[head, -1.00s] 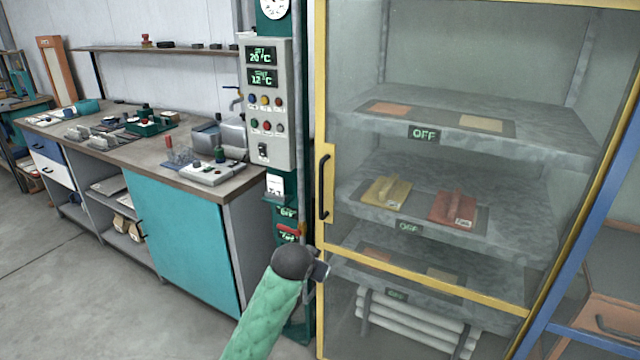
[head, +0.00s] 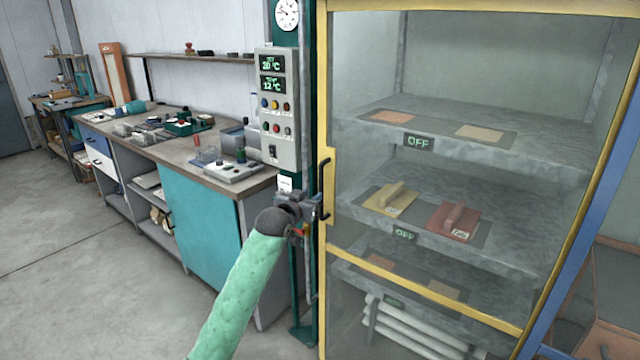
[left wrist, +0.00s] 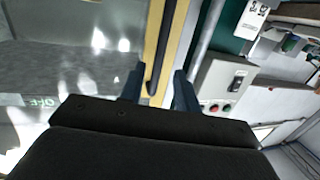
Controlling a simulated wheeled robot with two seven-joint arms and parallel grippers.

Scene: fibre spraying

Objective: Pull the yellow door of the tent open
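The tent's yellow-framed door (head: 423,296) has a clear panel and looks shut. Its black vertical handle (head: 323,186) is on the left post of the frame. My left gripper (head: 318,206) is beside the lower end of the handle. In the left wrist view the left gripper (left wrist: 158,88) is open, with its two dark fingers apart. The handle (left wrist: 157,55) shows between the fingers, nearer the left one; I cannot tell whether they touch it. The yellow door post (left wrist: 151,40) runs behind it. My right gripper is not in view.
Behind the panel are grey shelves (head: 560,157) with a yellow float (head: 390,199) and a red float (head: 453,220). A control box (head: 277,108) stands just left of the door, and a workbench (head: 190,225) further left. The floor (head: 70,270) at the left is clear.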

